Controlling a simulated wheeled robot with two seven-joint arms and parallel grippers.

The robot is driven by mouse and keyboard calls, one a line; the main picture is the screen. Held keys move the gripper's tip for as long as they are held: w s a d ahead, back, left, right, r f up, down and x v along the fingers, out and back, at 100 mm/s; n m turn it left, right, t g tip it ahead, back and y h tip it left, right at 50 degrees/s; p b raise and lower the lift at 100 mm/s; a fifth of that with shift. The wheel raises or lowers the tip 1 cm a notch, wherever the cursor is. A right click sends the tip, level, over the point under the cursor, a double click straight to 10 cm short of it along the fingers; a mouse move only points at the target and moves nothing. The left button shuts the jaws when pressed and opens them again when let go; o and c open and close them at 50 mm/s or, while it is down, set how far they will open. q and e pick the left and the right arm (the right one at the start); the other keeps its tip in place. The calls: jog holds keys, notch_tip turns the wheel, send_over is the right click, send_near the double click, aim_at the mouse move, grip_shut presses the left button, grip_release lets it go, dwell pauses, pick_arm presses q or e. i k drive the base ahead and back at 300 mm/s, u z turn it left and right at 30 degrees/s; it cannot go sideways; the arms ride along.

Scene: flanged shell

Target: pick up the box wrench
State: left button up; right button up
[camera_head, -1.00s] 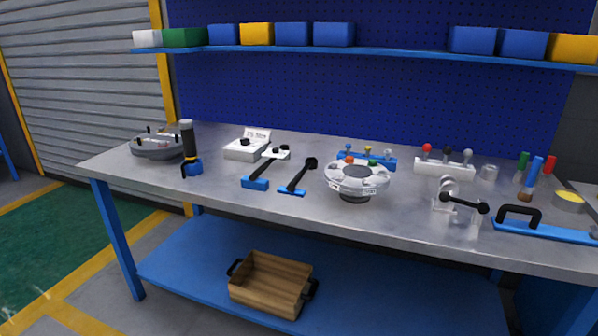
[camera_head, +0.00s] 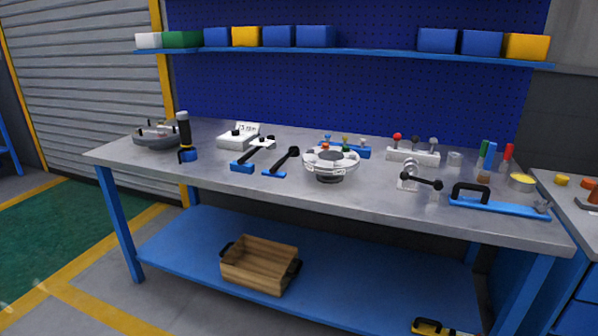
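I cannot tell for sure which tool is the box wrench. A black tool with a round head (camera_head: 287,160) lies slanted on a blue holder, left of the round white flanged shell (camera_head: 330,163) on the bench. Another dark-handled tool (camera_head: 249,157) with a blue block at its near end lies just left of it. A short black bar with rounded ends (camera_head: 423,181) sits by a small clear stand, right of the shell. Neither of my grippers is in view.
The grey workbench (camera_head: 380,200) has bare room along its front edge. A wooden crate (camera_head: 260,265) stands on the blue lower shelf. A blue tray with a black handle (camera_head: 497,205) lies at the right end. Another bench (camera_head: 570,200) stands further right.

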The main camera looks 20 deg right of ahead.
aim_at(293, 151)
jog(key=u, duration=0.55)
jog(key=k, duration=0.3)
jog(key=z, duration=1.6)
jog(key=i, duration=0.9)
jog(key=u, duration=0.15)
